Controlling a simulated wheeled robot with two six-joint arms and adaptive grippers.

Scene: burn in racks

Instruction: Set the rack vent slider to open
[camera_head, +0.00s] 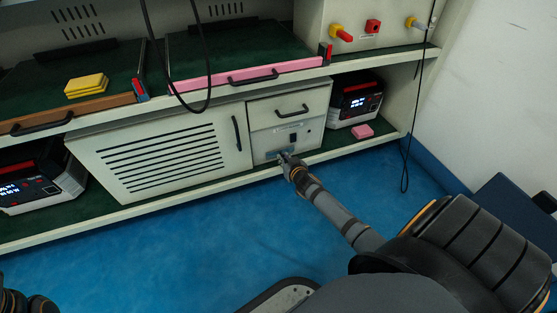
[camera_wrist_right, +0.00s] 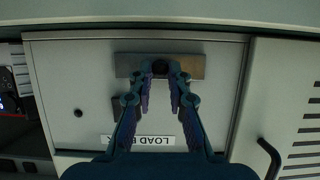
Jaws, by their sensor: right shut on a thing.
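The rack vent slider is a dark knob (camera_wrist_right: 160,67) on a grey metal plate (camera_wrist_right: 193,66), seen in the right wrist view on a light panel labelled LOAD BANK (camera_wrist_right: 137,140). That view is upside down. My right gripper (camera_wrist_right: 161,75) is shut on the knob, with one finger on each side. In the head view my right gripper (camera_head: 284,157) reaches the lower part of the load bank panel (camera_head: 262,143) and covers the knob. The slider's open and closed ends cannot be read. My left gripper is not in view; only a dark arm part shows at the bottom left corner.
A slotted vent door (camera_head: 160,160) with a black handle is left of the panel, and a drawer (camera_head: 290,106) is above. Black power units (camera_head: 355,95) stand on the shelf at both sides. A black cable (camera_head: 405,150) hangs at the right.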

